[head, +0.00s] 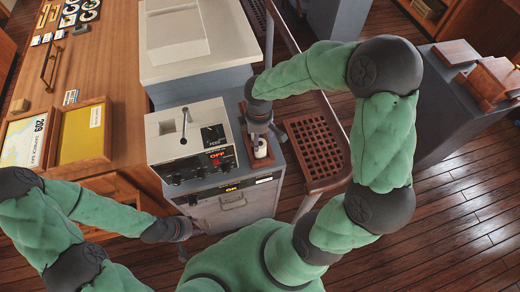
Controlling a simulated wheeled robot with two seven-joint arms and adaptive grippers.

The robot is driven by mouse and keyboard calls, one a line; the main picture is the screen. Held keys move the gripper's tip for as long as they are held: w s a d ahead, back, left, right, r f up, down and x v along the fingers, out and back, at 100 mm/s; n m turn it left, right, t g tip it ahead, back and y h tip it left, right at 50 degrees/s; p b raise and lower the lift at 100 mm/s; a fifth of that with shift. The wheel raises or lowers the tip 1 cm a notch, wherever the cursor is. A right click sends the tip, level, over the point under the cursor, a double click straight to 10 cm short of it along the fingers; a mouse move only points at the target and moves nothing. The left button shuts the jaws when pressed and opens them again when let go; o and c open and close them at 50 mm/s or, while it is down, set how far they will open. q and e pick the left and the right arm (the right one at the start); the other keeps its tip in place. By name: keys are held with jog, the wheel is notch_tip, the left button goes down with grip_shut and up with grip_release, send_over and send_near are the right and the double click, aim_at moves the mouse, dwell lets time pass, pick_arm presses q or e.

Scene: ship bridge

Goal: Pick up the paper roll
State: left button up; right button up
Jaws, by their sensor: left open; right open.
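The paper roll (261,150) is a small white cylinder standing in a narrow brownish recess at the right side of the grey console. My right gripper (262,138) points down from above, with its fingers open and right at the roll. The gripper hides the upper part of the roll, and I cannot tell whether the fingers touch it. My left gripper (186,240) is open and empty, low in front of the console's left side.
A beige instrument box (192,140) with knobs and a red display stands just left of the roll. A brown perforated grate (313,145) and a curved rail lie to the right. A wooden chart table (95,75) fills the left.

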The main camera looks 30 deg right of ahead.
aim_at(261, 144)
jog(key=shift+s+d+f, duration=0.1)
jog(key=shift+d+f, duration=0.05)
jog(key=shift+f, duration=1.2)
jog(key=shift+s+d+f, duration=0.1)
jog(key=shift+f, duration=1.25)
jog(key=c, duration=1.4)
